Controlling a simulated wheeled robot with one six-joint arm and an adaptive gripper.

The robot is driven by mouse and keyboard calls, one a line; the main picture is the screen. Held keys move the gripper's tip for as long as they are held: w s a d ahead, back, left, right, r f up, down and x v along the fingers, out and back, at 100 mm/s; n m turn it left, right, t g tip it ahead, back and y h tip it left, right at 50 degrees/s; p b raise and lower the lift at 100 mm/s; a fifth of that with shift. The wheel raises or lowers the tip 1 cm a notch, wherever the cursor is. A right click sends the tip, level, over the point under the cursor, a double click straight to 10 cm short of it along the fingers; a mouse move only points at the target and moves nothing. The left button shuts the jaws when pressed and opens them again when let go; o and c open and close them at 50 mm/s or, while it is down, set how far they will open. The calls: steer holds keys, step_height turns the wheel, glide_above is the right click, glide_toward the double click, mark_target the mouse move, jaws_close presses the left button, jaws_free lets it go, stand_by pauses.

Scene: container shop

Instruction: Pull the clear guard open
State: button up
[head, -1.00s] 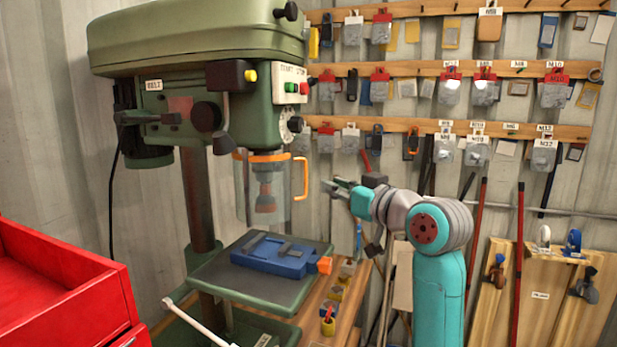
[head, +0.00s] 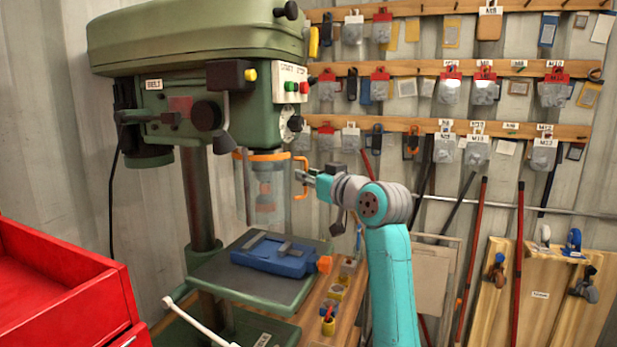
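The clear guard (head: 267,202) is a see-through cylinder with an orange top band, hanging around the chuck of the green drill press (head: 190,75). Its orange handle (head: 301,160) sticks out on the right side. My gripper (head: 303,176) is at the handle, its fingertips overlapping it in the picture. The fingers are small here, and I cannot tell whether they are closed on the handle or only around or beside it. The guard stands closed in front of the chuck.
A blue vise (head: 272,257) with an orange end sits on the press table (head: 225,277) below the guard. A red cabinet (head: 60,290) stands at the lower left. Racks with hanging tags and padlocks (head: 445,69) line the wall behind my arm.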

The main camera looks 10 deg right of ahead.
jaws_close()
steer(key=shift+s, duration=0.15)
